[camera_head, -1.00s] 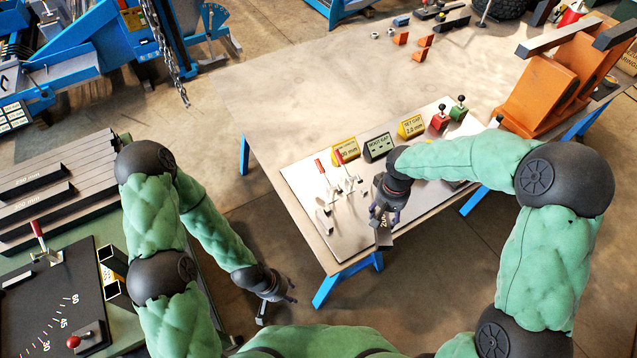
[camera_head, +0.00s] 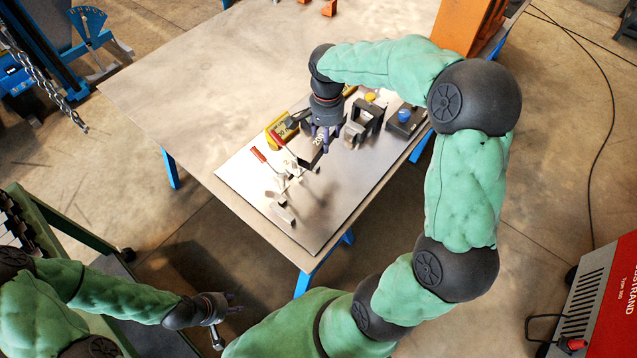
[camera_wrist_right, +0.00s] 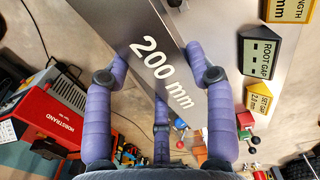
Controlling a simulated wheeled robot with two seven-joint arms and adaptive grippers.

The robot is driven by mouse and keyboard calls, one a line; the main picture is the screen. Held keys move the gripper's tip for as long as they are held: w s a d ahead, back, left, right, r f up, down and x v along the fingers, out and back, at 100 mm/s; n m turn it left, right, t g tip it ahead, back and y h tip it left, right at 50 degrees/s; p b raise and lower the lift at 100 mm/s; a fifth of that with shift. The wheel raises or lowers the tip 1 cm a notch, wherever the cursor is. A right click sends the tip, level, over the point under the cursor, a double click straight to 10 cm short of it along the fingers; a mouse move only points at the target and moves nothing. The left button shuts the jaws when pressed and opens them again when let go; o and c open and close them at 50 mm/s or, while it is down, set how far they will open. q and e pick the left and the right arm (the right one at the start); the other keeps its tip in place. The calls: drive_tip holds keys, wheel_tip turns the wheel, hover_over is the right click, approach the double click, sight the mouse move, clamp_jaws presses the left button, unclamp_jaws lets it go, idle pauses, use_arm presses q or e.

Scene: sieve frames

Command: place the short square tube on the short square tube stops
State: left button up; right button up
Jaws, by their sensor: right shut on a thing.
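The short square tube (camera_head: 311,156) is a dark bar marked "200 mm". My right gripper (camera_head: 326,140) is shut on it and holds it over the metal plate (camera_head: 345,205). In the right wrist view the tube (camera_wrist_right: 150,50) runs diagonally between the purple fingers of the gripper (camera_wrist_right: 160,80). Clamps with red handles (camera_head: 258,155) and small pale blocks (camera_head: 282,212) stand on the plate just left of and below the tube; I cannot tell which are the tube stops. My left gripper (camera_head: 228,308) is open and empty, low at the left, away from the table.
The table top (camera_head: 230,80) is largely clear behind the plate. Yellow sign blocks (camera_head: 280,128) and a dark block with a blue knob (camera_head: 404,120) stand along the plate's back. A red machine (camera_head: 605,300) stands at the lower right.

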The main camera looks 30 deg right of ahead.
sight(332, 178)
drive_tip(key=shift+m, duration=0.9)
drive_tip(key=f+b, duration=0.1)
drive_tip(key=f, duration=0.4)
drive_tip(key=d+f+b, duration=0.1)
drive_tip(key=f+b, duration=0.1)
drive_tip(key=f, duration=0.4)
drive_tip(key=s+d+f+b, duration=0.1)
drive_tip(key=f+b, duration=0.1)
drive_tip(key=f, duration=0.4)
drive_tip(key=shift+d+f, duration=0.15)
drive_tip(key=shift+f, duration=0.1)
drive_tip(key=o, duration=1.6)
drive_tip(key=shift+r, duration=0.4)
wheel_tip(332, 178, up, 11)
drive_tip(key=p, duration=0.3)
drive_tip(key=shift+r, duration=0.2)
